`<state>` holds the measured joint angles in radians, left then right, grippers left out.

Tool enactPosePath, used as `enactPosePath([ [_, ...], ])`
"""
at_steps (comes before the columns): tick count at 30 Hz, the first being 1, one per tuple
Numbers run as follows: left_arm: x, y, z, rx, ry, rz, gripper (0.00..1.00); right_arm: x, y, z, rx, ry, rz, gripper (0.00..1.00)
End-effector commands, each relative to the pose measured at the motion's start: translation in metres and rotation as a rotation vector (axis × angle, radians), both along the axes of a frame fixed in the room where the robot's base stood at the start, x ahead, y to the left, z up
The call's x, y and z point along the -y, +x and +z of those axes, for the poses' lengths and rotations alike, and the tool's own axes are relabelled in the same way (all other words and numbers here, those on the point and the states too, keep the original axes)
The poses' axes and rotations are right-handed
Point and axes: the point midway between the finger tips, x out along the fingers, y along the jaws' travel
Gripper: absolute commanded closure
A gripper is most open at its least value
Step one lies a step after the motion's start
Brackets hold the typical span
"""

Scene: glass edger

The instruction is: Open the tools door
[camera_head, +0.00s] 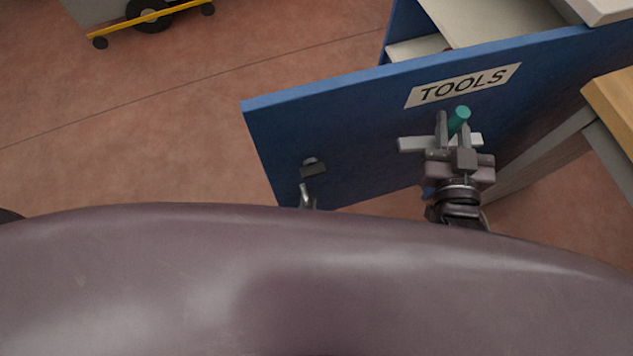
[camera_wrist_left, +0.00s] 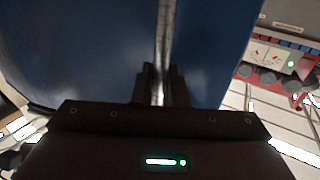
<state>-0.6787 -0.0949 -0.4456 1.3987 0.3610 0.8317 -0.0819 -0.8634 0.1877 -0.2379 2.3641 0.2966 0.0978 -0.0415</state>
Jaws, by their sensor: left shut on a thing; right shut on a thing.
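The blue tools door (camera_head: 350,130), with a white TOOLS label (camera_head: 463,85), stands swung out from its cabinet (camera_head: 490,20), whose interior shows behind its top edge. In the left wrist view, my left gripper (camera_wrist_left: 160,88) is shut on a shiny metal bar handle (camera_wrist_left: 165,35) in front of the blue door (camera_wrist_left: 90,50). In the head view, my own body hides most of that area; a small metal part (camera_head: 306,194) shows low on the door. My right gripper (camera_head: 455,135) is shut on a teal cylinder (camera_head: 459,118) in front of the door, below the label.
The reddish floor (camera_head: 180,140) is clear left of the door. A wheeled unit with a yellow bar (camera_head: 150,22) stands at the upper left. A wooden-edged bench (camera_head: 612,100) is at the right. The left wrist view shows a red panel with a gauge (camera_wrist_left: 268,55).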

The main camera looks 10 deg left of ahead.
Motion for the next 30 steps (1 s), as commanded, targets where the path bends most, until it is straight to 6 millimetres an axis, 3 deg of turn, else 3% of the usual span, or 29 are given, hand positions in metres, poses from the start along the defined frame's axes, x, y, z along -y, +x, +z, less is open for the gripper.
enactPosePath([
  [14, 0.0029, -0.0036, 0.0000, 0.000, -0.001, -0.008, 1.00, 0.0001, 0.0001, 0.0011, 0.001, 0.000, 0.000, 0.93],
  [15, 0.0029, -0.0036, 0.0000, 0.000, -0.001, -0.008, 0.86, 0.0001, 0.0001, 0.0010, 0.001, 0.000, 0.000, 0.93],
  [19, 0.0030, -0.0037, -0.0001, -0.001, -0.001, -0.008, 0.71, 0.0001, 0.0001, 0.0010, 0.001, 0.000, 0.000, 0.93],
  [30, 0.0025, -0.0028, 0.0001, -0.001, -0.001, -0.008, 0.71, 0.0001, 0.0000, 0.0016, 0.001, 0.000, 0.000, 0.93],
])
